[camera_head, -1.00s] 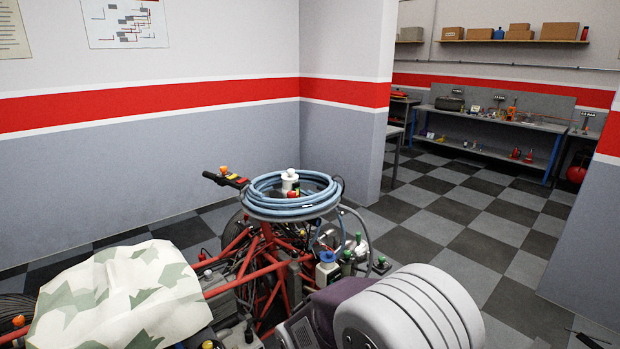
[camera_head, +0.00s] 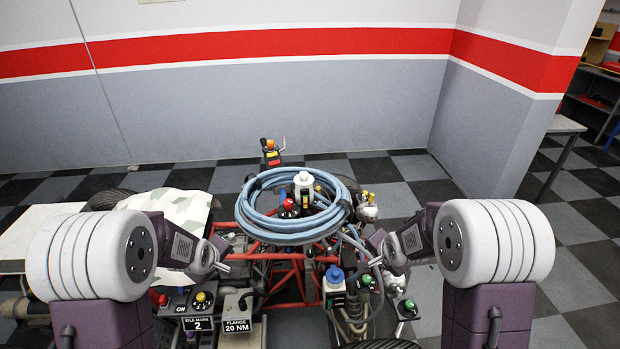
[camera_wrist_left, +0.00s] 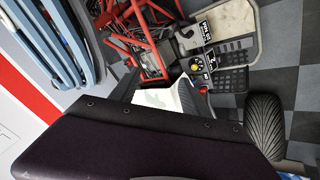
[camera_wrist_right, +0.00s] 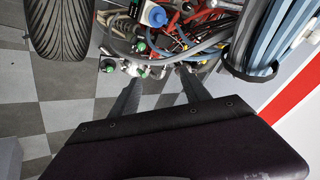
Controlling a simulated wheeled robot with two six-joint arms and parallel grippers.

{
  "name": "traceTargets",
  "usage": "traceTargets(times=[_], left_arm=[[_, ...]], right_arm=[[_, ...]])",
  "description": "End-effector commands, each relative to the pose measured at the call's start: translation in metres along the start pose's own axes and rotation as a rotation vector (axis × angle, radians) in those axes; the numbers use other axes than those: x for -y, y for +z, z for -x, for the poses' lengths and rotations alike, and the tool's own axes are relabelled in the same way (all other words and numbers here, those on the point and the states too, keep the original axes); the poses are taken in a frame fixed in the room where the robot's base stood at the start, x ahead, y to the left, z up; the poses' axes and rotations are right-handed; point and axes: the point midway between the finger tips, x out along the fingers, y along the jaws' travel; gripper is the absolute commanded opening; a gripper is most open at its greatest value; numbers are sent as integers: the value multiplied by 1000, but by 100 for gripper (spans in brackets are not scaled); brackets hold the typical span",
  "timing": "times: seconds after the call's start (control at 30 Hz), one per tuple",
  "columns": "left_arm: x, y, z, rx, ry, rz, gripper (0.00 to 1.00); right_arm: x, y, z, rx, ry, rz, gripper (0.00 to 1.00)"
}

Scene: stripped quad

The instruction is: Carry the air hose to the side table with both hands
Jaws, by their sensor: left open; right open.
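The air hose (camera_head: 290,229) is a blue coil lying on top of the stripped quad's red frame, with a white bottle standing inside its ring. It also shows in the left wrist view (camera_wrist_left: 62,42) and the right wrist view (camera_wrist_right: 262,42). My left gripper (camera_head: 225,257) is open and empty, left of the coil and a little below it in the head view. My right gripper (camera_head: 374,250) is open, right of the coil and apart from it; its spread fingers show in the right wrist view. A grey-topped table (camera_head: 565,125), perhaps the side table, stands partly visible at the right.
The quad's red frame (camera_head: 290,285) carries dense parts and cables below the coil. A patterned cover (camera_head: 175,205) lies at left. Labelled boxes (camera_head: 237,308) sit in front. A wall corner (camera_head: 500,110) stands between the quad and the table; checkered floor is open at right.

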Motion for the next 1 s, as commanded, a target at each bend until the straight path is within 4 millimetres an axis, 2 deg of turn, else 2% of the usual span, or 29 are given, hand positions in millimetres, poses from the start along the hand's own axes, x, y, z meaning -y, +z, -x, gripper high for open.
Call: traceTargets(times=[0.03, 0.1, 0.23, 0.37, 0.67, 0.77, 1.0], left_arm=[[-33, -35, 11, -43, 65, 149, 55], [-63, -66, 7, -81, 171, 344, 55], [-95, -97, 2, -92, 311, 574, 55], [-103, -105, -2, -87, 358, 649, 55], [-104, -104, -6, -87, 357, 649, 55], [-107, -106, -17, -87, 357, 649, 55], [-121, -114, -61, -86, 356, 647, 55]], right_arm=[[33, -34, 11, -42, -65, -147, 55], [63, -65, 7, -80, -171, -344, 55], [96, -97, 2, -92, -311, -573, 55], [104, -105, -2, -87, -358, -648, 55], [104, -104, -6, -87, -358, -649, 55], [107, -106, -17, -86, -357, -648, 55], [121, -114, -61, -86, -357, -647, 55]])
